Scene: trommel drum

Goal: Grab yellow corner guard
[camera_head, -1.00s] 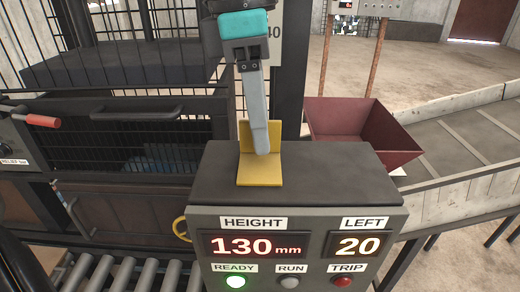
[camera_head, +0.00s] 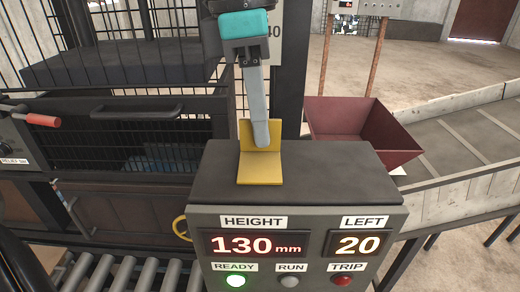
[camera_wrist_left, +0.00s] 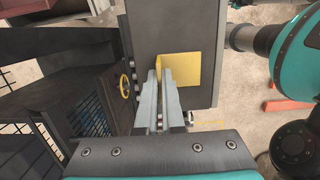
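The yellow corner guard (camera_head: 261,170) is an L-shaped piece with one flat leg on the console's dark top and one leg standing upright. My left gripper (camera_head: 261,144) comes down from above, with one finger in front of the upright leg and the other hidden behind it. In the left wrist view the two fingers (camera_wrist_left: 159,78) are close together with the thin upright edge between them, and the guard's flat leg (camera_wrist_left: 182,71) lies to their right. The gripper looks shut on the upright leg. My right gripper is not in view.
A dark mesh cage (camera_head: 130,135) stands on the left. A dark red hopper (camera_head: 365,130) and a conveyor (camera_head: 455,140) are on the right. Rollers (camera_head: 115,272) lie at lower left.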

